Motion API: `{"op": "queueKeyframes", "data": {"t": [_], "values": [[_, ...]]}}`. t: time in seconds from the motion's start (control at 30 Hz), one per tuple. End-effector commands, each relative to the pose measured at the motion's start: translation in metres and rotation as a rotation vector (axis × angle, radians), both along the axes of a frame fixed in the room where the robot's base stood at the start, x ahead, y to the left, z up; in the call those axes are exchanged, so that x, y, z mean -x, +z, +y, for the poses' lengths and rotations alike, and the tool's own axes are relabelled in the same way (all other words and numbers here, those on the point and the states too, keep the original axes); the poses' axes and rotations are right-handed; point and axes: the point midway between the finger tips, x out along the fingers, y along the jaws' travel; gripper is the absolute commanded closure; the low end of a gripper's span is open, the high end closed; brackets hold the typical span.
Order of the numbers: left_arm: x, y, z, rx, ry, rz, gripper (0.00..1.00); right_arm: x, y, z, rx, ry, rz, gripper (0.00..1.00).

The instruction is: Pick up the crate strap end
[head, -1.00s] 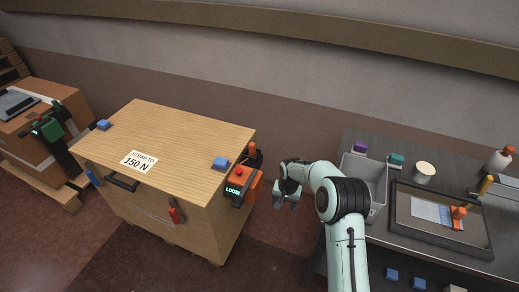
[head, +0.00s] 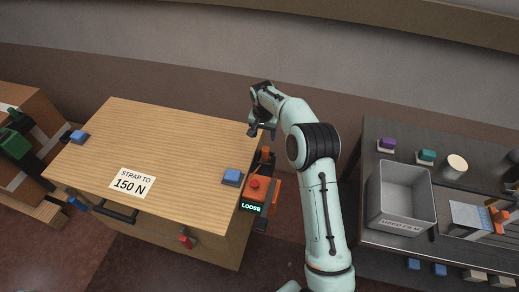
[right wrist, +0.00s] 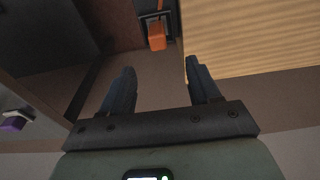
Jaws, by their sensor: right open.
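The wooden crate (head: 150,150) has a strap tensioner (head: 258,190) on its right side, orange and black, with a red button and a display reading LOOSE. A small orange piece (head: 265,153) stands just behind the tensioner and looks like the strap end. In the right wrist view an orange block (right wrist: 157,37) hangs on a thin orange strip, ahead of the fingers. My right gripper (head: 262,131) is open and empty by the crate's back right corner, apart from the orange piece. Its fingers also show in the wrist view (right wrist: 159,68). My left gripper is out of view.
The crate top carries a label (head: 131,183) reading STRAP TO 150 N and blue corner blocks (head: 232,176). A dark bench (head: 375,140) with a grey bin (head: 402,222) stands at the right. Another strapped box (head: 35,110) is at the left.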

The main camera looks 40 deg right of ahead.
Motion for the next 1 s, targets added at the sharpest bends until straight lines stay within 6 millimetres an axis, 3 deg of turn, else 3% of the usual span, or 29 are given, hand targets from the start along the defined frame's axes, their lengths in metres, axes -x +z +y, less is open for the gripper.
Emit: {"op": "queueKeyframes", "data": {"t": [0.1,0.3,0.57,0.8,1.0], "values": [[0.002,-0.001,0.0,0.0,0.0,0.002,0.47,0.0,-0.027,-0.002,-0.002,0.0,0.007,0.38],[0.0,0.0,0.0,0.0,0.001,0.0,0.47,-0.004,-0.06,-0.005,-0.002,0.0,0.003,0.38],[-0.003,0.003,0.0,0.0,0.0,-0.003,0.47,-0.006,-0.079,-0.008,-0.002,0.0,0.001,0.38],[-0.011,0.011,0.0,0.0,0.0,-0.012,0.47,-0.009,-0.113,-0.013,-0.001,0.0,0.001,0.38],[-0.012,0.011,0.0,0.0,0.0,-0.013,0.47,-0.009,-0.123,-0.014,-0.001,0.0,-0.001,0.38]]}}
